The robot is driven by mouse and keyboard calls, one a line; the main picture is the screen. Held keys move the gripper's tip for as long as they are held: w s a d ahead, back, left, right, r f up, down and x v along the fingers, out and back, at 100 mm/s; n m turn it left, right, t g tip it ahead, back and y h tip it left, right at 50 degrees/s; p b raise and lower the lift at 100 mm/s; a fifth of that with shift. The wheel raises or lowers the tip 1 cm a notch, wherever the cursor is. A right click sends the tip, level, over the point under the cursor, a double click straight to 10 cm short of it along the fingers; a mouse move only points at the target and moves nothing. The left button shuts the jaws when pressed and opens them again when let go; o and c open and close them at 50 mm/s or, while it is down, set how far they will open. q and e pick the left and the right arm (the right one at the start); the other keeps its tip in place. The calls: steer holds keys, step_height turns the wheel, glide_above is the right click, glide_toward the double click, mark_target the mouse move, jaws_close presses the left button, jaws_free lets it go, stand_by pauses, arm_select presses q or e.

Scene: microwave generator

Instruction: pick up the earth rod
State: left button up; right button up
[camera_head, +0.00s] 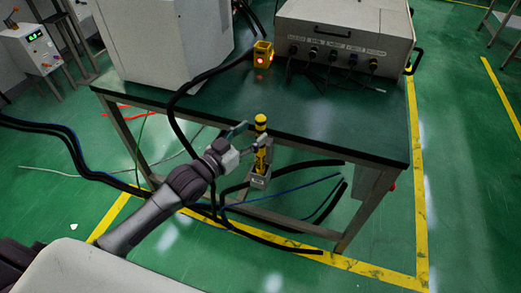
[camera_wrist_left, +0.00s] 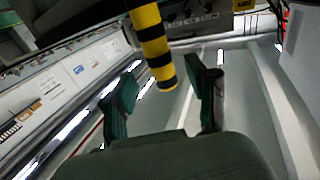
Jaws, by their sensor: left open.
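The earth rod (camera_head: 261,124) is yellow with black bands. It stands upright in a small grey holder (camera_head: 259,181) at the table's front edge. My left gripper (camera_head: 254,136) is open beside the rod's upper part, with its fingers pointing toward it. In the left wrist view the rod (camera_wrist_left: 151,40) comes down from the top, and its rounded end shows between the two open teal fingers (camera_wrist_left: 160,80). A gap shows on each side, and I cannot tell whether the rod is fully between the fingers in depth. My right gripper is not in view.
The dark green table (camera_head: 330,128) carries a grey control box (camera_head: 345,35), a yellow unit with a red light (camera_head: 263,55) and a white cabinet (camera_head: 165,45). Black cables (camera_head: 80,160) run over the floor and under the table. Green floor (camera_head: 470,200) is clear at right.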

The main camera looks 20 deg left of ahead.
mark_target(257, 129)
arm_select(q)
steer(key=x, duration=0.4)
steer(key=shift+w+f, duration=0.15)
steer(key=shift+w, duration=0.05)
jaws_close()
